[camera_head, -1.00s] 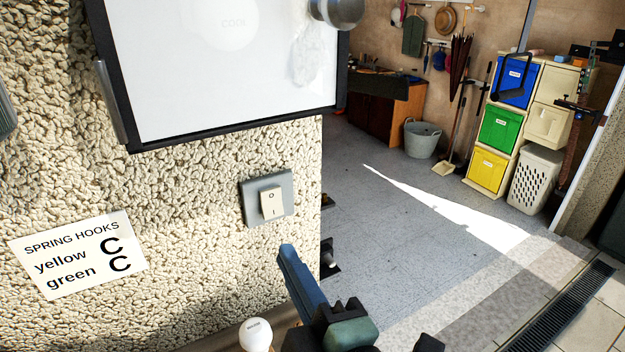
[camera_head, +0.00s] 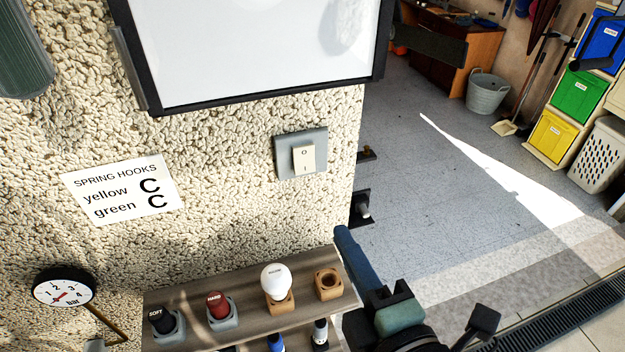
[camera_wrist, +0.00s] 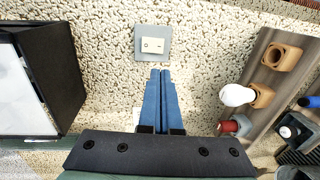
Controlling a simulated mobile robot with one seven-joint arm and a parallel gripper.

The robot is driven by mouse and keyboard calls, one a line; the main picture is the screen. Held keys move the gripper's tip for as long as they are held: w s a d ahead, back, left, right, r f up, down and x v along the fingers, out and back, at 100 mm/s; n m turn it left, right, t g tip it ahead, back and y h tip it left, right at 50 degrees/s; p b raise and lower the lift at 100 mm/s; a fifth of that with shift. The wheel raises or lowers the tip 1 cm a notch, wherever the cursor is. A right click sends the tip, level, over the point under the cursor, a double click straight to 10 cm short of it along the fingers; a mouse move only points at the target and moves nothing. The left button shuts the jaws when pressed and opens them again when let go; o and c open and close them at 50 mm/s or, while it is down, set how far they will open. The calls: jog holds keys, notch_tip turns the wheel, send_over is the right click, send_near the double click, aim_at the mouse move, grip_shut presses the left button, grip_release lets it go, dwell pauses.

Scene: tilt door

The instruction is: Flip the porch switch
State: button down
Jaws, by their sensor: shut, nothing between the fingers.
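The porch switch is a cream rocker on a grey plate (camera_head: 302,155), fixed to the pebbled wall below the white panel. The rocker carries an "O" mark at the top and an "I" mark at the bottom. The switch (camera_wrist: 152,45) also shows in the wrist view, straight beyond my fingertips. My gripper (camera_head: 345,232) is below and to the right of the switch in the head view, apart from it. In the wrist view its two blue fingers (camera_wrist: 160,72) lie together, shut and empty. I cannot tell the exact distance to the wall.
A shelf (camera_head: 240,325) below the switch holds a white knob (camera_head: 276,277), a red knob (camera_head: 217,304), a black knob (camera_head: 161,320) and an empty wooden holder (camera_head: 328,284). A framed white panel (camera_head: 260,50) hangs above. A gauge (camera_head: 64,289) is at lower left.

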aim_at(306, 170)
jog(key=w+b, duration=0.1)
jog(key=b, duration=0.2)
jog(key=w+b, duration=0.1)
jog(key=b, duration=0.3)
jog(key=shift+a+f+b, duration=0.3)
jog(key=shift+f, duration=0.1)
jog(key=b, duration=0.3)
jog(key=shift+w+a, duration=0.1)
jog(key=shift+w, duration=0.05)
jog(key=x, duration=0.3)
jog(key=p+x, duration=0.1)
jog(key=x, duration=0.7)
jog(key=shift+r, duration=0.25)
jog(key=shift+w, duration=0.2)
jog(key=shift+f, duration=0.1)
